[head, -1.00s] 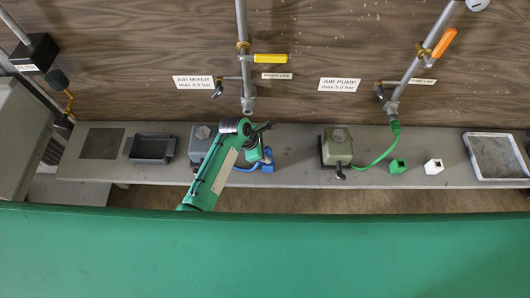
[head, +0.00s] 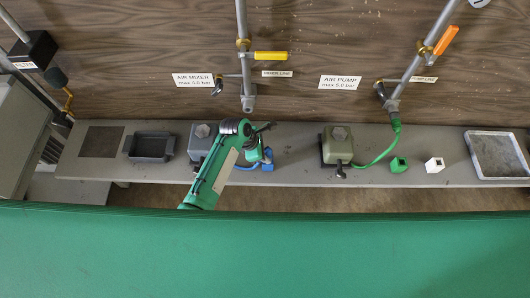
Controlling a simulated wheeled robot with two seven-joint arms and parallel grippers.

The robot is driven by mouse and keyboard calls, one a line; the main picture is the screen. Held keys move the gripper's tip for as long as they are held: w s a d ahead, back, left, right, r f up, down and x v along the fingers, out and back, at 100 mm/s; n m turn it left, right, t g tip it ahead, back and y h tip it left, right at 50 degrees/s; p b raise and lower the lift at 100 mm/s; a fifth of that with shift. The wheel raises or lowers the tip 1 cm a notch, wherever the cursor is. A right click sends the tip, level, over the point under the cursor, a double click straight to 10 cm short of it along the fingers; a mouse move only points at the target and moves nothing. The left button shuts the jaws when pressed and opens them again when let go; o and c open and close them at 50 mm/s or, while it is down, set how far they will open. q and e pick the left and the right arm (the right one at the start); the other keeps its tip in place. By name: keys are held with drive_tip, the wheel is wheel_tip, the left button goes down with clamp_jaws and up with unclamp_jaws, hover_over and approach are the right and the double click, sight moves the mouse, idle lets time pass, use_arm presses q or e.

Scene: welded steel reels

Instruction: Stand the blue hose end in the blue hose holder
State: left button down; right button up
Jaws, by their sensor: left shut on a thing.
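My left gripper (head: 266,156) is over the shelf, right of the grey-blue air mixer box (head: 201,133). It is shut on the end of the blue hose, which is mostly hidden by the gripper. The blue hose (head: 246,168) shows as a short curve below the gripper, coming from behind my arm. The blue hose holder (head: 268,167) is a small blue block on the shelf, right at the gripper's fingertips. I cannot tell whether the hose end is inside the holder or just above it. My right gripper is out of view.
A green-grey pump box (head: 338,147) stands to the right, with a green hose (head: 382,152) up to a pipe. A green holder (head: 398,165), a white holder (head: 434,165) and a grey tray (head: 497,156) are farther right. A dark tray (head: 150,148) is left. A mixer-line pipe (head: 247,75) hangs above.

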use_arm(q)
drive_tip(key=shift+f, duration=0.45)
drive_tip(key=c, duration=1)
unclamp_jaws()
drive_tip(key=shift+r+p, duration=0.4)
drive_tip(key=shift+r, duration=4.05)
